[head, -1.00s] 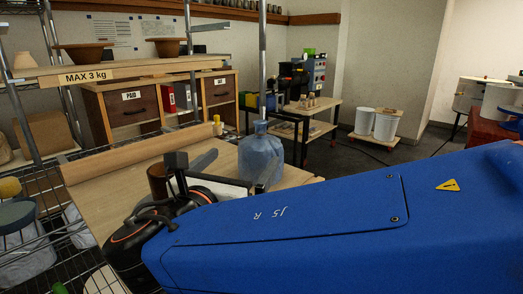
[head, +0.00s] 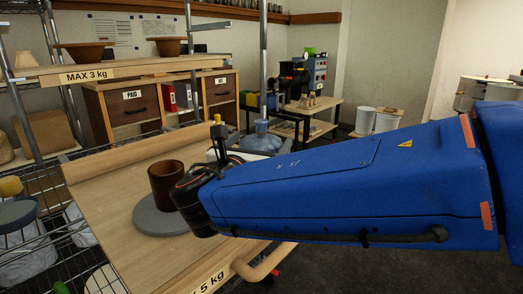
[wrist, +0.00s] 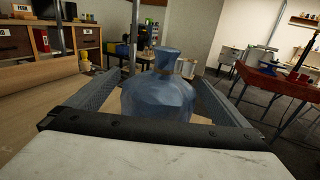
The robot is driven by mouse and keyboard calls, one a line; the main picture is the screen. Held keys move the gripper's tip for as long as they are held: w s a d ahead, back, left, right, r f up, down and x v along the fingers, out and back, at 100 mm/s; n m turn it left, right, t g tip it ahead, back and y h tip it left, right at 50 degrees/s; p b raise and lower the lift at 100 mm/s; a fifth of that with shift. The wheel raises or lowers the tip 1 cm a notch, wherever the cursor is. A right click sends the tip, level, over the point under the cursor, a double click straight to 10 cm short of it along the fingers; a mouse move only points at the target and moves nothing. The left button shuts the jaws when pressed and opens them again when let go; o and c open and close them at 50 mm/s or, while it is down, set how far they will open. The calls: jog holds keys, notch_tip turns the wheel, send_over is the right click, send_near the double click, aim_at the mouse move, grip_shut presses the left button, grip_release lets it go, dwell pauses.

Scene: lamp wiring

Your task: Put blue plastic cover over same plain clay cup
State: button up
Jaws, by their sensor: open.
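The blue plastic cover (wrist: 158,98) is a translucent bag-like shape with a gathered neck and knob on top. In the wrist view it stands upright between the two fingers of my gripper (wrist: 150,84), which are open; I cannot tell whether they touch it. In the head view the cover (head: 262,140) is mostly hidden behind my arm. A plain brown clay cup (head: 165,184) stands upright and uncovered on a grey round slab (head: 155,219), left of my gripper (head: 222,146). The cup is not visible in the wrist view.
The wooden board (head: 110,205) under the slab has a raised back edge and a front handle (head: 265,262). A shelf (head: 130,68) with bowls and a drawer unit (head: 130,108) stand behind. A wire rack (head: 60,245) is at left.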

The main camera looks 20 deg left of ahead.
aim_at(265, 137)
jog(key=w, duration=0.4)
jog(key=shift+w+d+f, duration=0.1)
jog(key=shift+w, duration=0.1)
jog(key=shift+c, duration=0.6)
jog(key=c, duration=0.9)
jog(key=r, duration=0.9)
jog(key=shift+s+a+r, duration=0.2)
jog(key=shift+s+r, duration=0.05)
jog(key=shift+r, duration=0.15)
jog(key=s+a+r+n+y, duration=0.1)
jog(key=s+a+y, duration=0.1)
jog(key=s+a, duration=0.2)
jog(key=s+a+r+n+g+y, duration=0.1)
jog(key=s+a+n+y, duration=0.1)
jog(key=s+a, duration=0.3)
jog(key=s+a+r+n+y, duration=0.1)
jog(key=s+a+y, duration=0.2)
jog(key=s, duration=0.7)
jog(key=shift+s+a+n, duration=0.15)
jog(key=shift+s+a, duration=0.05)
jog(key=shift+a, duration=0.25)
jog(key=shift+s+a+n, duration=0.15)
jog(key=shift+a, duration=0.3)
